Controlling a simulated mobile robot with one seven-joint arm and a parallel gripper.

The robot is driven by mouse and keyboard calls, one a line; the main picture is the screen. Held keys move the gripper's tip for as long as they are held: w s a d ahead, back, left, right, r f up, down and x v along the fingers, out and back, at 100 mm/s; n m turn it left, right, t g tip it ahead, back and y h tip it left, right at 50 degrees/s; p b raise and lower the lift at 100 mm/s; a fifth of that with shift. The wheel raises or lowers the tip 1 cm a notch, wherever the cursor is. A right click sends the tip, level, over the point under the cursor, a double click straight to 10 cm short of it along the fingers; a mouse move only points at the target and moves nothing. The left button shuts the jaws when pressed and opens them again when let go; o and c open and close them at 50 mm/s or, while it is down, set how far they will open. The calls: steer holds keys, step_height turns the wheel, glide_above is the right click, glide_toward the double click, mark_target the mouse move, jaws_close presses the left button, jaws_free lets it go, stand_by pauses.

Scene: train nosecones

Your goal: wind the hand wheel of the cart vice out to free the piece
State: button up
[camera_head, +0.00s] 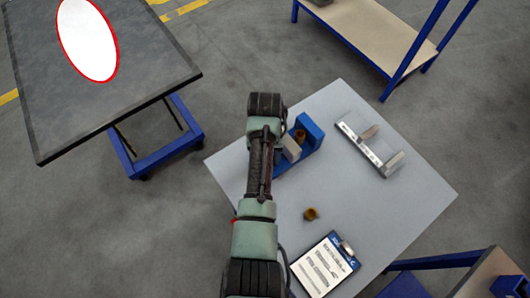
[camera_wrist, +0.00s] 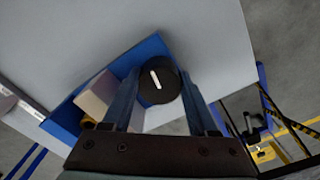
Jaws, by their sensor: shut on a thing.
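The blue cart vice (camera_head: 312,130) stands on the grey cart top, with a pale jaw block (camera_head: 291,149) inside. A brownish piece (camera_head: 300,136) sits between that block and the blue end wall. In the wrist view the vice (camera_wrist: 67,118) shows with the pale block (camera_wrist: 97,97) and a yellowish bit of the piece (camera_wrist: 88,121). The round black hand wheel (camera_wrist: 166,92), with a white bar mark close to upright, is between the fingers of my gripper (camera_wrist: 160,82). My gripper is shut on the wheel. In the head view my arm hides the wheel and fingers.
A dark table (camera_head: 130,75) with a red-rimmed white oval stands left. A blue-framed shelf (camera_head: 375,45) stands at upper right.

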steer(key=n+p, duration=0.1)
steer(key=n, duration=0.3)
steer(key=shift+d+r+n, duration=0.1)
steer(key=shift+n, duration=0.2)
steer(key=n+p, duration=0.1)
steer(key=n, duration=0.3)
steer(key=shift+n, duration=0.3)
steer(key=n+p, duration=0.1)
steer(key=n, duration=0.3)
steer(key=shift+w+n, duration=0.1)
steer(key=shift+n, duration=0.2)
steer(key=shift+w+n, duration=0.1)
steer(key=shift+n, duration=2)
steer(key=o, duration=1.4)
steer(key=shift+c, duration=0.2)
